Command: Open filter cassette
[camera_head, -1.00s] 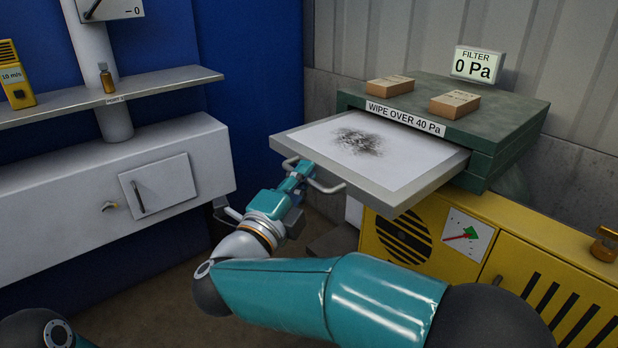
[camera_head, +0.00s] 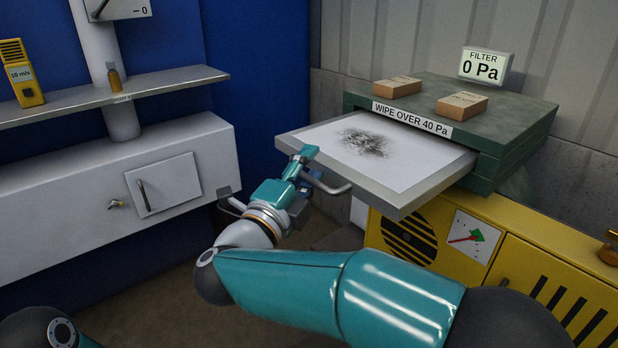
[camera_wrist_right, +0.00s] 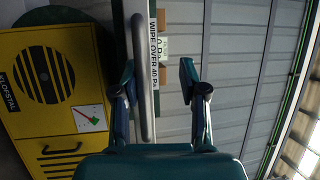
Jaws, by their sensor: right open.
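The filter cassette (camera_head: 420,170) is a flat tray with a white sheet and a dark dust smudge. It sticks out of the green housing (camera_head: 515,120), under the label "WIPE OVER 40 Pa". Its grey bar handle (camera_head: 335,189) is on the front edge, partly hidden by my right gripper. My right gripper (camera_head: 305,166) is open at the left part of the handle. In the right wrist view the handle (camera_wrist_right: 141,60) runs between the open fingers (camera_wrist_right: 158,82), closer to the left finger. My left gripper is not in view.
Two tan blocks (camera_head: 397,85) (camera_head: 462,104) lie on the housing. A display (camera_head: 486,66) reads 0 Pa. A yellow cabinet (camera_head: 555,255) stands below. At left are a shelf (camera_head: 170,88) and a white duct with a small door (camera_head: 163,185).

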